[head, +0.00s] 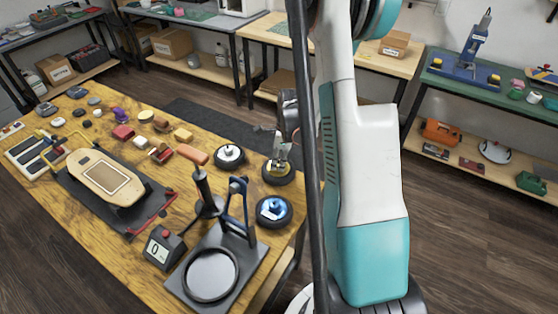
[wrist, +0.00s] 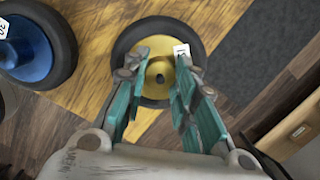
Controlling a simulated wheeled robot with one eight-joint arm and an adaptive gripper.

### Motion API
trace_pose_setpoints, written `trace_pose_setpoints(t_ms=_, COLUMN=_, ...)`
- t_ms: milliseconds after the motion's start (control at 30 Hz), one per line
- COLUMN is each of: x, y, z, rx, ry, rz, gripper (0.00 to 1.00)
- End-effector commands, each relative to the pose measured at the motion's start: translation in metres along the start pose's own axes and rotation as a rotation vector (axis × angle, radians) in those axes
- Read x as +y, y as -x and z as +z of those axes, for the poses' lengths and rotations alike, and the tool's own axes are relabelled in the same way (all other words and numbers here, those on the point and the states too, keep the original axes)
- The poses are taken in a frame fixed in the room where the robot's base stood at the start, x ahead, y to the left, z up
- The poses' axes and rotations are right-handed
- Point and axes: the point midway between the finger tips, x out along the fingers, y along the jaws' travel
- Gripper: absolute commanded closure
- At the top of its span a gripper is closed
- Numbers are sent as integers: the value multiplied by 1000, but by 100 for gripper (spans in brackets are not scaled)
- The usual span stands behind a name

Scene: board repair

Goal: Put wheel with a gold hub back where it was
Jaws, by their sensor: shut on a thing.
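The wheel with a gold hub (head: 279,178) has a black tyre and shows at the right edge of the wooden table in the head view. In the wrist view the gold hub (wrist: 157,88) has a small white tag on it. My gripper (head: 280,163) comes down over this wheel, and its teal fingers (wrist: 163,62) are shut on the hub from both sides. I cannot tell whether the tyre touches the table or is slightly above it. A wheel with a blue hub (head: 274,211) lies nearer, and it shows at the left of the wrist view (wrist: 38,45).
A wheel with a white hub (head: 230,156) lies to the left. A black stand with a ring (head: 212,274), a scale display (head: 160,250) and a skateboard deck (head: 105,178) occupy the table. Several small blocks lie behind. The floor to the right is open.

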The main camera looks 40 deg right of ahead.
Motion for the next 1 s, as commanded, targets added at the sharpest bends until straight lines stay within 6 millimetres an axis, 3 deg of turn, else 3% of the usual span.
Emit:
trace_pose_setpoints(t_ms=33, x=0, y=-3, z=0, rx=0, ry=0, rz=0, gripper=100)
trace_pose_setpoints(t_ms=67, x=0, y=-2, z=0, rx=0, ry=0, rz=0, gripper=68)
trace_pose_setpoints(t_ms=133, x=0, y=-1, z=0, rx=0, ry=0, rz=0, gripper=54)
trace_pose_setpoints(t_ms=567, x=0, y=3, z=0, rx=0, ry=0, rz=0, gripper=54)
trace_pose_setpoints(t_ms=1000, x=0, y=87, z=0, rx=0, ry=0, rz=0, gripper=54)
